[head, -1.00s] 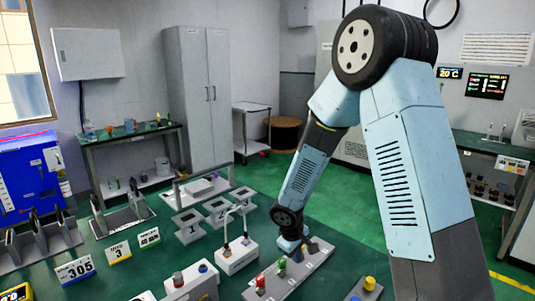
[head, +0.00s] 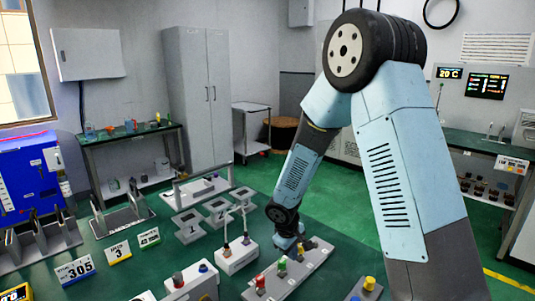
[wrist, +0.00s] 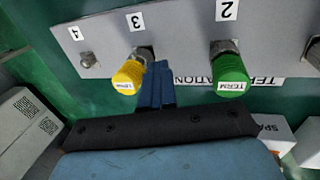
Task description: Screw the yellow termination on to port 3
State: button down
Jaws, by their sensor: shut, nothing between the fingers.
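In the wrist view, a grey panel (wrist: 185,35) carries ports labelled 4, 3 and 2. The yellow termination (wrist: 128,76) sits on the metal connector of port 3 (wrist: 142,52); how far it is threaded I cannot tell. A green termination (wrist: 231,75) sits on port 2. Port 4 (wrist: 87,60) is bare. My gripper's blue fingers (wrist: 157,84) are shut and empty, just right of the yellow termination, between it and the green one. In the head view my gripper (head: 300,250) is over the panel's far end and hides the yellow termination.
In the head view, a red termination (head: 260,281) stands at the panel's near end. A small block with a yellow knob (head: 369,283) is at the lower right. A white box with cables (head: 237,256) stands left of the panel. Numbered stands (head: 189,227) are behind it.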

jog(key=shift+a, duration=0.1)
jog(key=shift+s+a, duration=0.1)
jog(key=shift+a, duration=0.1)
notch_tip(320, 180, up, 6)
dwell(0.8)
jog(key=shift+s+d+r, duration=0.2)
jog(key=shift+s+d, duration=0.2)
jog(key=shift+d, duration=0.1)
jog(key=shift+s+d+r, duration=0.2)
jog(key=shift+s+d, duration=0.15)
jog(key=shift+d, duration=0.15)
jog(key=shift+f, duration=3.4)
jog(key=shift+w, duration=0.15)
jog(key=shift+w+a, duration=0.4)
jog(key=shift+a, duration=0.15)
